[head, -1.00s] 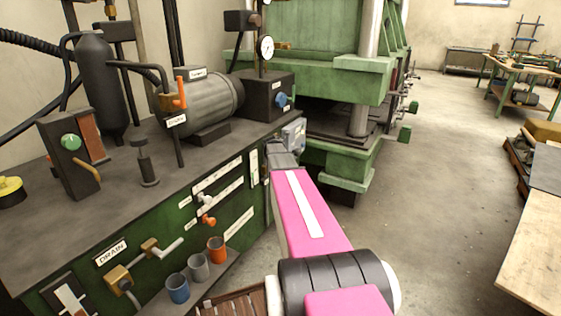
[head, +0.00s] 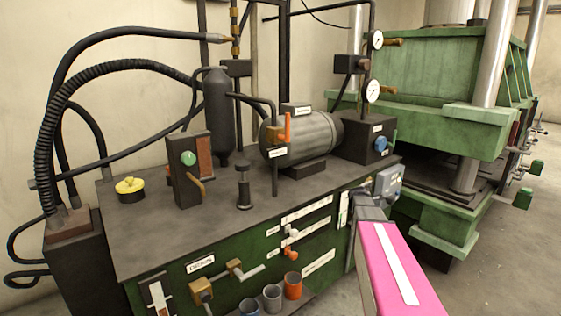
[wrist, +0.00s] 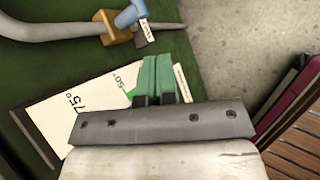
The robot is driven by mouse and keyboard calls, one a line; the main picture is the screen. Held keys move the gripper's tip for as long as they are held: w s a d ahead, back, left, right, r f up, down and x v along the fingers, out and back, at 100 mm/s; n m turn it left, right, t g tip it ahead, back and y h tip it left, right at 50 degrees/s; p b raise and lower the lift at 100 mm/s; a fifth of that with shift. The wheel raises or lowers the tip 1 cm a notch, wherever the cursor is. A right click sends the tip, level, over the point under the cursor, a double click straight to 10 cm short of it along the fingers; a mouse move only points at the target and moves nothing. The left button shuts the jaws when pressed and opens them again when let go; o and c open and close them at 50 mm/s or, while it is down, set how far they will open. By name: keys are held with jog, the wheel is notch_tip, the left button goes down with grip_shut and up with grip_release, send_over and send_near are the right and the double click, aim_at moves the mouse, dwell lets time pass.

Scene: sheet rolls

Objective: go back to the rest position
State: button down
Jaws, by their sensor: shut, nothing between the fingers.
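My gripper (wrist: 157,77) shows in the wrist view with its two green fingers together and nothing between them. Its fingertips are over the green panel (wrist: 70,70), near a white scale plate (wrist: 85,110) marked 75 and 50. A brass fitting with a blue handle (wrist: 128,18) and a tag lies just beyond the fingertips. I cannot tell whether the fingers touch the panel. In the head view my pink arm link (head: 397,272) reaches along the right end of the bench, and I cannot make out the fingers there.
The green bench (head: 150,228) carries a motor (head: 305,138), a dark cylinder (head: 218,110) and a yellow-capped pot (head: 130,188). Several cups (head: 272,297) stand low at its front. Black hoses (head: 50,130) hang at left. A green press (head: 440,80) stands right; grey floor (head: 500,270) is open beside it.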

jog(key=s+a+f+m+g+y, duration=0.2)
jog(key=s+a+f+m+g, duration=0.1)
jog(key=s+a+m, duration=0.7)
jog(key=s+a+f+m+g+y, duration=0.2)
jog(key=s+a+m, duration=0.8)
jog(key=s, duration=0.8)
notch_tip(320, 180, down, 2)
jog(key=shift+a+f+m+g, duration=0.3)
jog(key=shift+m+g, duration=0.2)
jog(key=shift+m, duration=0.2)
jog(key=shift+s, duration=0.1)
